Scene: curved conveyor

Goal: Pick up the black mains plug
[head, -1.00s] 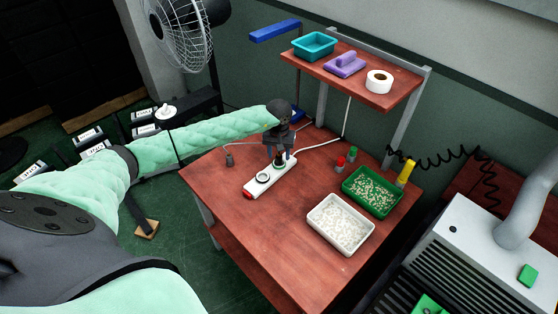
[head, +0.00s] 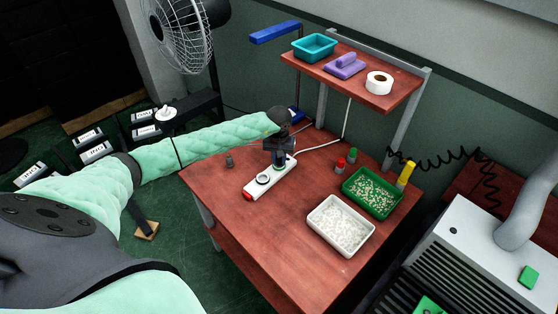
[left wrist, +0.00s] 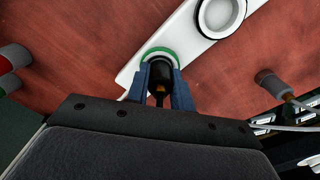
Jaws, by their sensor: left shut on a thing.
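The black mains plug (left wrist: 160,80) sits between the two blue fingers of my left gripper (left wrist: 162,92) in the left wrist view, at the green-ringed socket of the white power strip (left wrist: 185,40). In the head view my left gripper (head: 279,158) points down at the far part of the strip (head: 262,186) and is shut on the plug, which is mostly hidden there. I cannot tell whether the plug is still seated in the socket. My right gripper is not in view.
A grey plug (head: 229,160) with a cable stands at the table's left edge. A white tray (head: 318,236), a green tray (head: 348,190) and small red- and green-capped bottles are to the right. A shelf (head: 350,82) rises behind. The front of the table (head: 265,240) is clear.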

